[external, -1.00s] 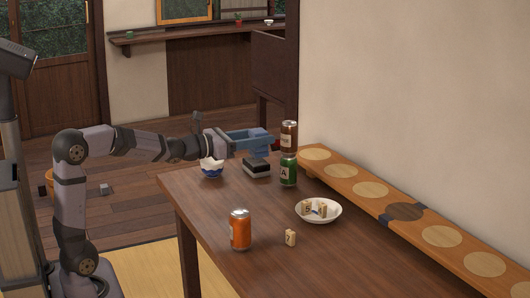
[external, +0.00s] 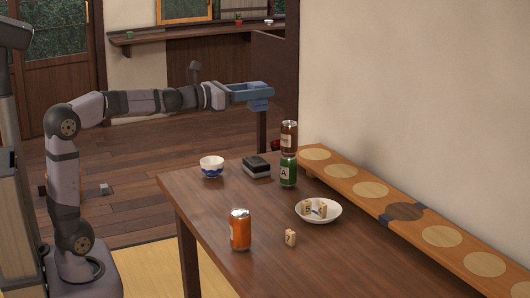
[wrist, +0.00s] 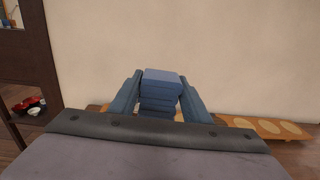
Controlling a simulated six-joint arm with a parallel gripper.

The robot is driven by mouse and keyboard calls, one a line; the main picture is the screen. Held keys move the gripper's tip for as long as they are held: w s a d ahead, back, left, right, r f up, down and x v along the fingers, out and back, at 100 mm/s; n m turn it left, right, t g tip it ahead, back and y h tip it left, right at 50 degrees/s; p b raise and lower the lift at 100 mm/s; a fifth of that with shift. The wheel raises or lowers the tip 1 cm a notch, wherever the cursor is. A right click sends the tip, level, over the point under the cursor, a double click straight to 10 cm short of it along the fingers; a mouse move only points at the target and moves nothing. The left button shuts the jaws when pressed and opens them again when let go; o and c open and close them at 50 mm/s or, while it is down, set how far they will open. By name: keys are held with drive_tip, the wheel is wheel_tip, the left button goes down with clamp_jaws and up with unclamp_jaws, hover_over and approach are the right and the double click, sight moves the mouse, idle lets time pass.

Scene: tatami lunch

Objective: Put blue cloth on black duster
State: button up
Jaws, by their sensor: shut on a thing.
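The black duster (external: 256,167) lies on the table near its far left end, between the bowl and the green can, with nothing on top. My gripper (external: 255,93) is raised high above the table, over the duster in the external view. It is shut on the blue cloth (wrist: 160,92), a folded block between the two blue-grey fingers in the wrist view. In the external view the cloth (external: 259,105) shows just below the fingers, partly hidden by them. The duster is not seen in the wrist view.
A brown can stands on a green can (external: 288,172) right of the duster. A blue-and-white bowl (external: 212,167) is left of it. An orange can (external: 240,232), a tile (external: 290,238) and a plate (external: 334,214) holding tiles stand nearer. A long wooden board (external: 375,205) lies along the wall.

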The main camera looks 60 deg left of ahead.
drive_tip(key=w+a+f+y+b, duration=0.1)
drive_tip(key=w+a+f, duration=0.1)
drive_tip(key=a+f, duration=0.3)
drive_tip(key=w+a+f+n+y+b, duration=0.1)
drive_tip(key=w+a+f+b, duration=0.1)
drive_tip(key=a+f, duration=0.4)
drive_tip(key=w+a+f+n+y+b, duration=0.1)
drive_tip(key=w+a+f, duration=0.1)
drive_tip(key=a+f, duration=0.4)
wheel_tip(320, 180, down, 3)
drive_tip(key=shift+r, duration=0.1)
wheel_tip(320, 180, up, 6)
drive_tip(key=w+d+m+h, duration=0.1)
drive_tip(key=w+h, duration=0.1)
drive_tip(key=b, duration=0.3)
hover_over(261, 163)
drive_tip(key=shift+m, duration=0.3)
drive_tip(key=shift+s+f, duration=0.1)
drive_tip(key=shift+f, duration=4.7)
drive_tip(key=shift+f, duration=0.15)
drive_tip(key=o, duration=0.6)
drive_tip(key=shift+b, duration=0.35)
drive_tip(key=o, duration=0.4)
drive_tip(key=shift+o, duration=0.2)
